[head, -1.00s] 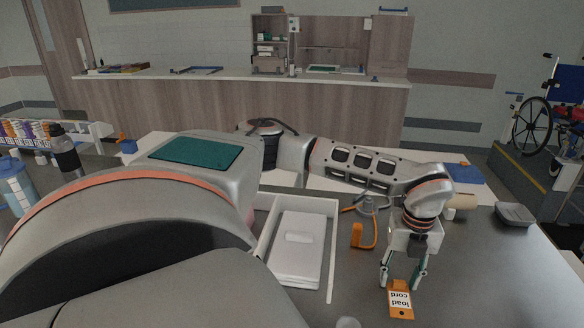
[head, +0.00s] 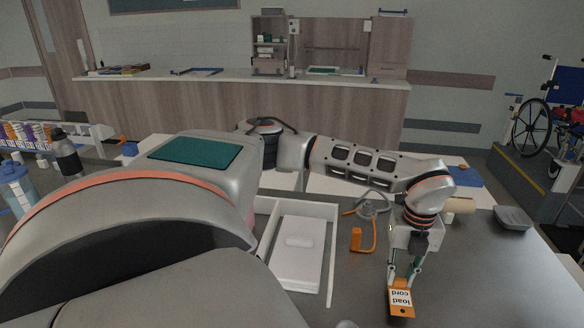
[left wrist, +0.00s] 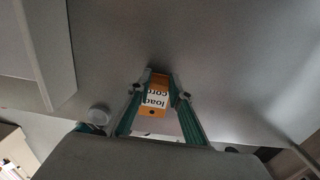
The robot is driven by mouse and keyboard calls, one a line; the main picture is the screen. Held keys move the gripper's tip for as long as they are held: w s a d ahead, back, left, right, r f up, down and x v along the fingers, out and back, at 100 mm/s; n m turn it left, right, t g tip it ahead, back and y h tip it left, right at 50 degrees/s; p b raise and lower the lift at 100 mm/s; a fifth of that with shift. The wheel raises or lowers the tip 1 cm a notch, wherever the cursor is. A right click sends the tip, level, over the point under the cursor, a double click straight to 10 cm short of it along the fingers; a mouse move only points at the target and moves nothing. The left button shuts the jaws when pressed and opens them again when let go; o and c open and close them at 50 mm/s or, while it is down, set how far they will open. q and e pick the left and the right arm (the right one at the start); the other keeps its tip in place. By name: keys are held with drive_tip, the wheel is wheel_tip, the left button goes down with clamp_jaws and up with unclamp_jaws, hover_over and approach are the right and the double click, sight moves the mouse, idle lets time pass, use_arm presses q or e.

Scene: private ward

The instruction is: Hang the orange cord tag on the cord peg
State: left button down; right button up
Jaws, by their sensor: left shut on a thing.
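The orange cord tag (head: 401,300) has a white label reading "load cord" and a small hole near its lower end. My left gripper (head: 402,282) is shut on the tag's upper end and holds it over the grey table. The left wrist view shows the tag (left wrist: 153,103) between the two fingertips (left wrist: 156,86). I cannot clearly identify the cord peg. A small round light-grey knob (head: 347,324) at the bottom edge of the head view may be its top; a similar round shape (left wrist: 98,115) shows left of the gripper in the left wrist view. My right gripper is not in view.
A white tray (head: 332,250) holding a white box (head: 299,252) is left of the gripper. An orange clip (head: 356,239) with a looped cord lies between them. A grey dish (head: 513,218) is at the right.

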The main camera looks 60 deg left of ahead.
use_arm(q)
drive_tip(key=shift+r, duration=0.2)
drive_tip(key=shift+r+p, duration=1)
drive_tip(key=shift+r, duration=0.35)
drive_tip(key=shift+r+p, duration=0.45)
drive_tip(key=shift+r, duration=0.65)
